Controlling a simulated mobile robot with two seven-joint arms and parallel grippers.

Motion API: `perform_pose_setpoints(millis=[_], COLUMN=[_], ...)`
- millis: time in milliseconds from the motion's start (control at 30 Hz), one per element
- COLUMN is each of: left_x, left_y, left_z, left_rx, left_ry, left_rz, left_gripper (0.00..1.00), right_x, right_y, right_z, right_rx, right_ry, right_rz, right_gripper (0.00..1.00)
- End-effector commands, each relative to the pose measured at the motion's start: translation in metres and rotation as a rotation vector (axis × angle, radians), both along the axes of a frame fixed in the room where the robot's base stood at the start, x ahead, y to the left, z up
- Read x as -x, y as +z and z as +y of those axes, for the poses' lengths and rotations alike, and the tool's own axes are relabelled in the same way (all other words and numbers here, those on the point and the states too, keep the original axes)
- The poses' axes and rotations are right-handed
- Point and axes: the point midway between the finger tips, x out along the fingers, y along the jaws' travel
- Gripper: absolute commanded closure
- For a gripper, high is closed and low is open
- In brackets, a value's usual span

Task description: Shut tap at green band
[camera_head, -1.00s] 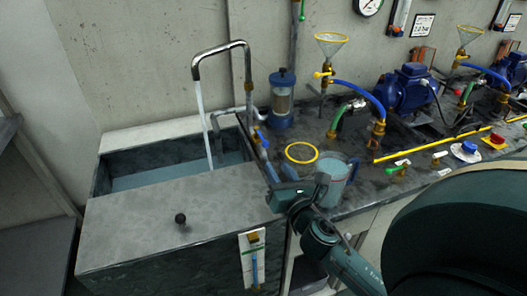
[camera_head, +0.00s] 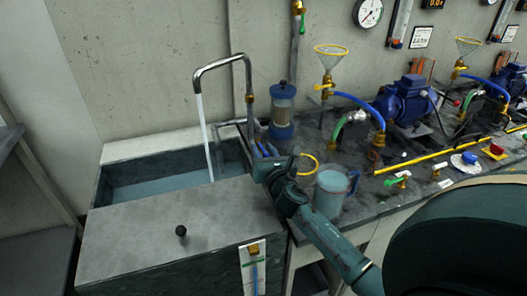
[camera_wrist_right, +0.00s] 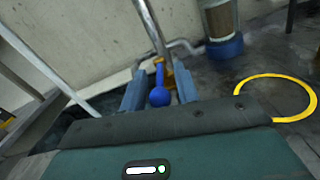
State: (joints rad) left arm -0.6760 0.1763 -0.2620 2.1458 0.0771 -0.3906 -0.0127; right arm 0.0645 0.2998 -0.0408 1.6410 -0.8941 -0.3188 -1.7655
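The steel tap (camera_head: 224,60) pours a stream of water (camera_head: 206,135) into the dark sink (camera_head: 165,185). The tap's blue lever (camera_wrist_right: 159,88) with a ball end shows in the right wrist view, on a brass fitting of the pipe. My right gripper (camera_wrist_right: 159,90) is open, with one finger on each side of the lever; I cannot tell whether they touch it. In the head view my right gripper (camera_head: 268,155) largely hides the lever. A level gauge (camera_head: 253,268) with a blue column is on the sink's front; a faint green mark shows near its top. My left gripper is not in view.
A jug of water (camera_head: 331,194) stands beside my right arm. A yellow ring (camera_head: 318,162) and a blue-capped cylinder (camera_head: 282,115) stand near the tap. Blue pumps (camera_head: 405,100) and hoses fill the bench to the right. A grey cover with a black knob (camera_head: 181,230) spans the sink's front.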

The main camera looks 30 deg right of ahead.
Motion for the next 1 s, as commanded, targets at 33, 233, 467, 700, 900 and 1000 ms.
perform_pose_setpoints(millis=[33, 233, 467, 700, 900, 1000], left_x=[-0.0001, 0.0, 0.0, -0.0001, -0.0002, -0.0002], left_y=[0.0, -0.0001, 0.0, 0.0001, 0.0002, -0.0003], left_z=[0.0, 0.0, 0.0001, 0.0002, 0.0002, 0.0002], left_rx=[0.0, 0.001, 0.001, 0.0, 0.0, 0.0], left_ry=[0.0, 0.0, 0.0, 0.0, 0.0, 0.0], left_rz=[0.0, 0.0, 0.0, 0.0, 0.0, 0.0], left_gripper=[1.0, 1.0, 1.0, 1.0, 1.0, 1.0], right_x=[-0.0007, -0.0004, -0.0002, -0.0001, 0.0, -0.0001], right_y=[-0.0001, -0.0001, -0.0001, -0.0001, -0.0002, -0.0004], right_z=[0.0, 0.0001, 0.0002, 0.0001, 0.0001, 0.0006], right_rx=[0.0, -0.001, -0.001, -0.001, 0.0, -0.001], right_ry=[0.0, 0.0, 0.0, 0.001, 0.0, -0.004], right_rz=[0.0, 0.0, 0.0, 0.0, 0.0, 0.0], right_gripper=[0.69, 0.7, 0.89, 1.0, 1.0, 1.0])
